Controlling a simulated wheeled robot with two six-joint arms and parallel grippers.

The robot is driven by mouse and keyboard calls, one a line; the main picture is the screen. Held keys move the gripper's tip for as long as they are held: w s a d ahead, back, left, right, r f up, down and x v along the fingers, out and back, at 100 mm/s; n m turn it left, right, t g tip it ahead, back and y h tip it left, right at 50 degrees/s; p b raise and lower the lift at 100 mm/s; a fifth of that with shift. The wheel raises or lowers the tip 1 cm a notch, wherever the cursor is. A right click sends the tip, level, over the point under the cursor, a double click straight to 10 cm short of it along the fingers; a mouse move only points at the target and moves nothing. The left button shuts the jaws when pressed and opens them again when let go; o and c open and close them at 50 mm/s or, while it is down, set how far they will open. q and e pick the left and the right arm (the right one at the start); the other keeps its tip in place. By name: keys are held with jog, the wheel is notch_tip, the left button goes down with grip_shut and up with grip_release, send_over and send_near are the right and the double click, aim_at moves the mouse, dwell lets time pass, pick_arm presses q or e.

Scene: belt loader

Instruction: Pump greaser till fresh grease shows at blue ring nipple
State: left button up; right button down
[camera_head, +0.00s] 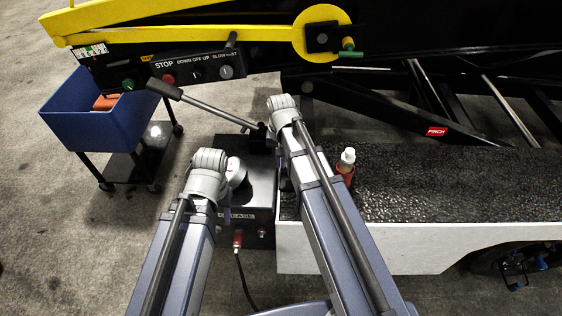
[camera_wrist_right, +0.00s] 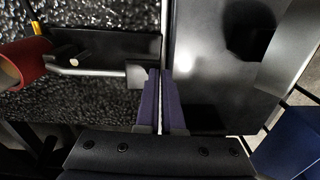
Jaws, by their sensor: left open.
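The black greaser box (camera_head: 262,190), lettered GREASE, stands beside the white-sided deck. Its long grey pump lever (camera_head: 215,108) slopes up to the left. My left gripper (camera_head: 224,208) is over the box front, mostly hidden under its wrist; it is open. My right gripper (camera_wrist_right: 161,98) has its purple fingers close together with nothing visible between them, above the seam between deck and box; in the head view its arm covers it. Blue parts (camera_head: 515,284) show by the wheel at the lower right; I cannot tell whether one is the ring nipple. No grease is discernible.
A red bottle (camera_head: 346,168) with a white cap stands on the rough black deck (camera_head: 440,185). A blue bin cart (camera_head: 85,125) is at left. A yellow arm (camera_head: 200,28) and a control panel (camera_head: 200,72) are above. A cable (camera_head: 243,272) hangs from the box.

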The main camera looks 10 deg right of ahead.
pick_arm(q)
notch_tip(320, 180, up, 10)
jog(key=p, duration=0.8)
jog(key=shift+p, duration=0.35)
pick_arm(e)
jog(key=w+a+r, duration=0.1)
jog(key=a+r, duration=0.2)
jog(key=r, duration=0.6)
jog(key=shift+w+r, duration=0.25)
jog(key=shift+r, duration=0.15)
pick_arm(q)
jog(key=r+p, duration=0.3)
jog(key=d+r+p, duration=0.1)
jog(key=r+p, duration=0.1)
jog(key=p, duration=0.1)
jog(key=shift+w+d+r, duration=0.1)
jog(key=shift+w+r, duration=0.05)
jog(key=shift+r, duration=0.25)
pick_arm(e)
jog(key=s+d+r, duration=0.2)
jog(key=d+r, duration=0.3)
jog(key=r, duration=0.1)
jog(key=shift+d, duration=0.25)
jog(key=shift+f, duration=0.1)
notch_tip(320, 180, down, 14)
jog(key=b, duration=1.4)
pick_arm(q)
notch_tip(320, 180, down, 14)
